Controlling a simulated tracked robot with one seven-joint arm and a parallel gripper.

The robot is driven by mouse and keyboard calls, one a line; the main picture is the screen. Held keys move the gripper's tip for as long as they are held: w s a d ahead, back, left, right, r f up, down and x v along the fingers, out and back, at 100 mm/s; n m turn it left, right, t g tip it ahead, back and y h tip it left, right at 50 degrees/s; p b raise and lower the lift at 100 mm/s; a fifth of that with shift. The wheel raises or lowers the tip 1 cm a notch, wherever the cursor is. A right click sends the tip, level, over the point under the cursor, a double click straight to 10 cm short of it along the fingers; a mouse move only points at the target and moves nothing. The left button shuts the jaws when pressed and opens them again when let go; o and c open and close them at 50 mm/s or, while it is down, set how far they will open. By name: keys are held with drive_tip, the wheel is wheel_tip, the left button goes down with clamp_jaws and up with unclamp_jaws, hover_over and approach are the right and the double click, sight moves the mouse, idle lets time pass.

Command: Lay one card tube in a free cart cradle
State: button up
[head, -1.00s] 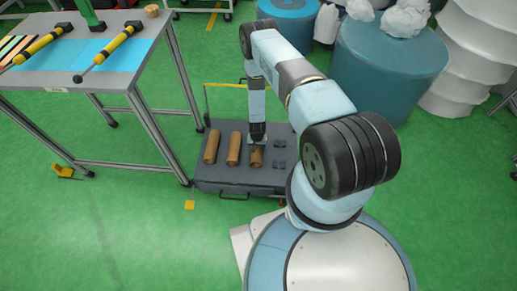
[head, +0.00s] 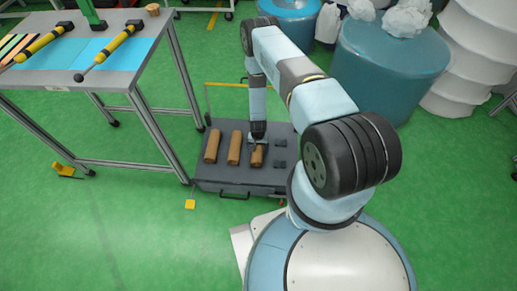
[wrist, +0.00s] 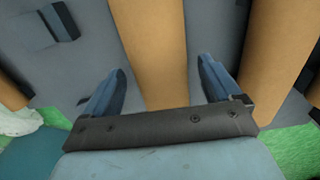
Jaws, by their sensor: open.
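A grey cart (head: 240,179) stands on the floor. My gripper (head: 257,143) is over the far part of the right tube. In the wrist view my open gripper (wrist: 160,85) has this tube (wrist: 150,45) between its two fingers, with gaps at both sides. The neighbouring tube (wrist: 268,60) shows to the right. An empty cradle (head: 280,153) lies right of the right tube; part of it shows in the wrist view (wrist: 60,22).
A workbench (head: 75,78) with yellow-and-black tools stands at the left, its legs close to the cart. A large blue drum (head: 385,70) and white stacked rolls (head: 475,60) stand behind at the right. Green floor is clear at the front left.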

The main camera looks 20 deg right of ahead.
wheel_tip(320, 180, up, 13)
drive_tip(key=shift+f, duration=0.15)
idle(0.4)
drive_tip(key=w+r+n+t, duration=0.1)
drive_tip(key=w+r, duration=0.2)
drive_tip(key=r, duration=0.9)
drive_tip(key=w+r, duration=0.3)
drive_tip(key=r, duration=0.9)
drive_tip(key=w+r+n+t, duration=0.1)
drive_tip(key=w+r, duration=0.2)
drive_tip(key=r, duration=0.9)
drive_tip(key=s+r+t, duration=0.1)
drive_tip(key=s+r, duration=0.2)
drive_tip(key=r, duration=0.7)
drive_tip(key=s+r, duration=0.3)
drive_tip(key=r, duration=0.8)
drive_tip(key=s+r+n+t, duration=0.2)
drive_tip(key=s+r, duration=1.5)
drive_tip(key=s, duration=0.1)
drive_tip(key=s+d+r, duration=0.1)
drive_tip(key=s+r, duration=0.1)
drive_tip(key=s, duration=1)
drive_tip(key=shift+r+n+t, duration=0.3)
drive_tip(key=shift+r, duration=0.05)
